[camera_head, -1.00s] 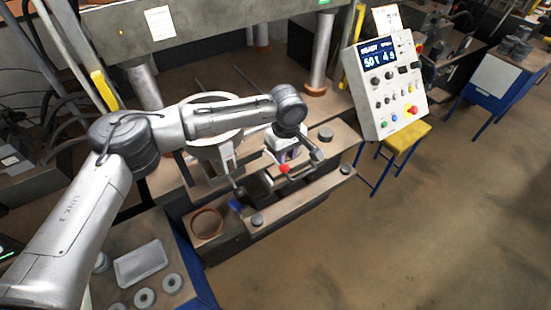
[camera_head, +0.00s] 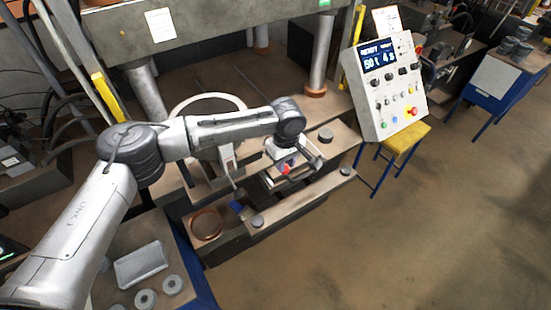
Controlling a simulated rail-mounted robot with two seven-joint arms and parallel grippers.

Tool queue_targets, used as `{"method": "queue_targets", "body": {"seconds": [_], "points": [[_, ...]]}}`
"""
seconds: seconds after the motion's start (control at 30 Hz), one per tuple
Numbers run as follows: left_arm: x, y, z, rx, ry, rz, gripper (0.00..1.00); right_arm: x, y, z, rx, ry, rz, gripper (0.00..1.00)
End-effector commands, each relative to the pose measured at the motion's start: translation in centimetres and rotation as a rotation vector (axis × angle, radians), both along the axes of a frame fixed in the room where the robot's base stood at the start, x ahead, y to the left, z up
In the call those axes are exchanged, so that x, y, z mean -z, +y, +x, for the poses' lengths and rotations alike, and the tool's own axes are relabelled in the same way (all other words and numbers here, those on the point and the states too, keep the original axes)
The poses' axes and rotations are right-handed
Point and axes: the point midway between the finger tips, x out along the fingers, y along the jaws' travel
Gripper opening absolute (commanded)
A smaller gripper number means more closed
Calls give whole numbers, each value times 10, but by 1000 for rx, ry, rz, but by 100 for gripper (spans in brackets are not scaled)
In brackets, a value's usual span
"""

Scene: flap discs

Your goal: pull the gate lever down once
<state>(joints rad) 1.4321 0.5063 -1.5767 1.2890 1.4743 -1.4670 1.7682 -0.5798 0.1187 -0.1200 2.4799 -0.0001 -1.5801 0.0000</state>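A red knob (camera_head: 285,169), which looks like the end of the gate lever, shows at the front of the press, just right of the hopper's chute. The rest of the lever is hidden or too small to make out. The pale round hopper (camera_head: 228,160) stands behind my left arm, which covers part of its rim. My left gripper (camera_head: 302,172) points down at the red knob, with its dark fingers beside or around it. I cannot tell whether they touch the knob or how far apart they are. My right gripper is not in view.
A control panel (camera_head: 388,100) with a lit display stands on a yellow stool (camera_head: 410,141) at right. A brown ring (camera_head: 207,224) sits on the press's front block. A side table with a grey tray (camera_head: 141,264) and discs is at lower left. The floor at lower right is clear.

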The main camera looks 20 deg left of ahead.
Motion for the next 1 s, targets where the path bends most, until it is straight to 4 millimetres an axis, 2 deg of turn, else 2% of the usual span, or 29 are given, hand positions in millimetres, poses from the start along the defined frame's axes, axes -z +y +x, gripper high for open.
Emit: {"method": "queue_targets", "body": {"seconds": [1.0], "points": [[60,0,0,-1,2,0,26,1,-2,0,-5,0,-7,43]]}}
